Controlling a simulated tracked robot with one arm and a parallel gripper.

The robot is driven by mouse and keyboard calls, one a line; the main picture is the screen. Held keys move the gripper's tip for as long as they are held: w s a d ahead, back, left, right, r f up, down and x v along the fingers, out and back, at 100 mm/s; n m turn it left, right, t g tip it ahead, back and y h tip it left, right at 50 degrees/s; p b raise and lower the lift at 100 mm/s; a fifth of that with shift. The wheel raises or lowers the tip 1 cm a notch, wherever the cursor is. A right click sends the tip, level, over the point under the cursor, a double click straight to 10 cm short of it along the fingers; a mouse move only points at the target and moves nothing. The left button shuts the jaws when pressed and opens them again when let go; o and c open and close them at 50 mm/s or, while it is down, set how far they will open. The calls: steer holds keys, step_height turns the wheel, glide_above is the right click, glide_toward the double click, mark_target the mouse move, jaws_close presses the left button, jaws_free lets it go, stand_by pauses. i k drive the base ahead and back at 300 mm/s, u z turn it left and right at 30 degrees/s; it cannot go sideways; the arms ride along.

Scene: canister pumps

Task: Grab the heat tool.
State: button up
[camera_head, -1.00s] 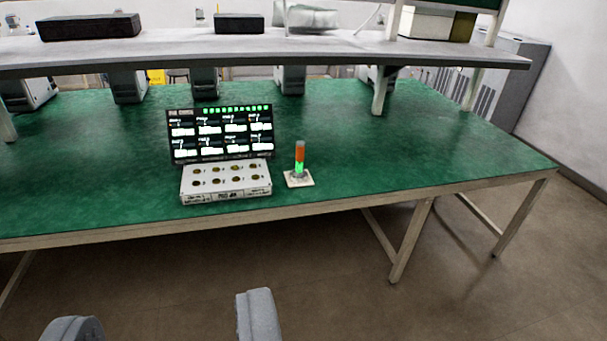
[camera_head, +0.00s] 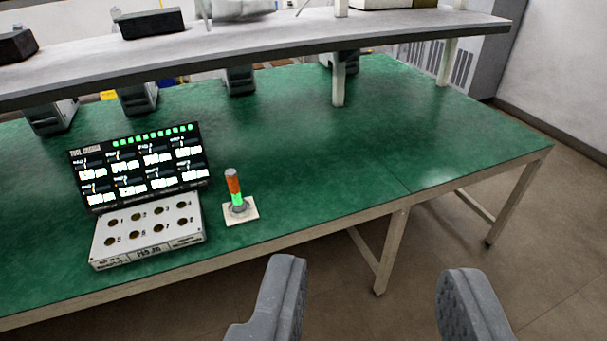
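I cannot make out a heat tool in this view. My gripper (camera_head: 372,272) shows at the bottom, its two grey fingers wide apart with nothing between them. It is in front of the green table, over the floor in the picture. On the table, a white box (camera_head: 150,228) with several round holes in its top stands near the front edge at the left. A black display panel (camera_head: 140,165) with lit white and green readouts stands upright behind the box.
A small signal light (camera_head: 235,190), orange over green, stands on a white base right of the box. The green table (camera_head: 370,150) is bare at the right. A grey shelf (camera_head: 270,45) crosses above its back, with machines below. A dark box (camera_head: 152,23) sits on the shelf.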

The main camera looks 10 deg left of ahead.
mark_target(238, 206)
steer(key=z, duration=0.05)
steer(key=i, duration=1.55)
steer(key=u, duration=0.45)
